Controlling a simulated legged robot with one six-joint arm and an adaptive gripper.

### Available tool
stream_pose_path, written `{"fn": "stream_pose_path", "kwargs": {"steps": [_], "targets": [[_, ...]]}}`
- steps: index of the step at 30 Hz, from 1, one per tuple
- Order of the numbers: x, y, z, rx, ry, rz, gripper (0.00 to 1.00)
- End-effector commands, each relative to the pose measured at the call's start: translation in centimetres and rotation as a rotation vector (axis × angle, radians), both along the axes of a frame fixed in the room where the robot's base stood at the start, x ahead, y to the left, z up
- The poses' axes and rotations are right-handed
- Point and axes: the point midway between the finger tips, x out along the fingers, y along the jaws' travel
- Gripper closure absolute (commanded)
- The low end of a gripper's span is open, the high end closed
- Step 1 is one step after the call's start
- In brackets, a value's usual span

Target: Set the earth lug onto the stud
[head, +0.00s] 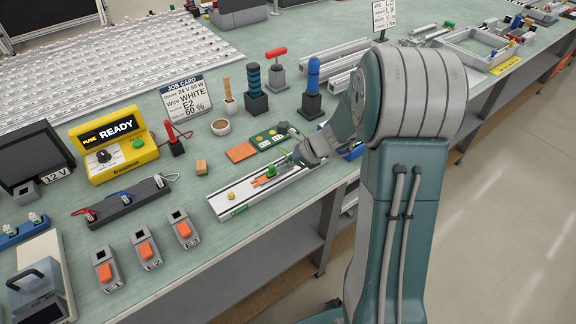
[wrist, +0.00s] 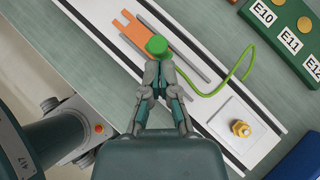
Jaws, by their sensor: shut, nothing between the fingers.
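The earth lug looks like a flat orange fork (wrist: 131,27) with a green knob (wrist: 157,45) at its rear and a green wire looping off to the right. It lies in the pale channel (head: 250,200), fork pointing left in the head view, where its green part (head: 271,171) shows. My gripper (wrist: 160,76) is shut and empty, its tips just behind the green knob; contact cannot be told. In the head view my gripper (head: 293,157) is over the channel's right part. A brass hex fitting (wrist: 240,128) stands on a pale plate. A small brass-coloured piece (head: 231,196) sits near the channel's left end. Which is the stud is unclear.
A green block with E labels (wrist: 284,35) lies beside the channel, an orange tile (head: 240,152) near it. A blue bin (wrist: 298,160) is at the lower right of the wrist view. Switches (head: 145,247) stand left of the channel. The bench's front edge runs close by.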

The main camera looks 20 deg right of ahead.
Motion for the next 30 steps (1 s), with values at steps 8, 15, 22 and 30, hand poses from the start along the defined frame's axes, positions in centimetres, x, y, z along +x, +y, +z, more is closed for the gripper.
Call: {"fn": "stream_pose_path", "kwargs": {"steps": [8, 15, 22, 30], "targets": [[-0.3, 1.3, 0.1, 0.001, -0.001, 0.005, 1.00], [-1.6, 6.2, 0.1, 0.001, 0.000, 0.006, 1.00], [-2.0, 7.5, 0.0, 0.000, 0.001, 0.002, 1.00], [-2.0, 7.5, 0.0, 0.000, 0.001, 0.002, 1.00]]}}
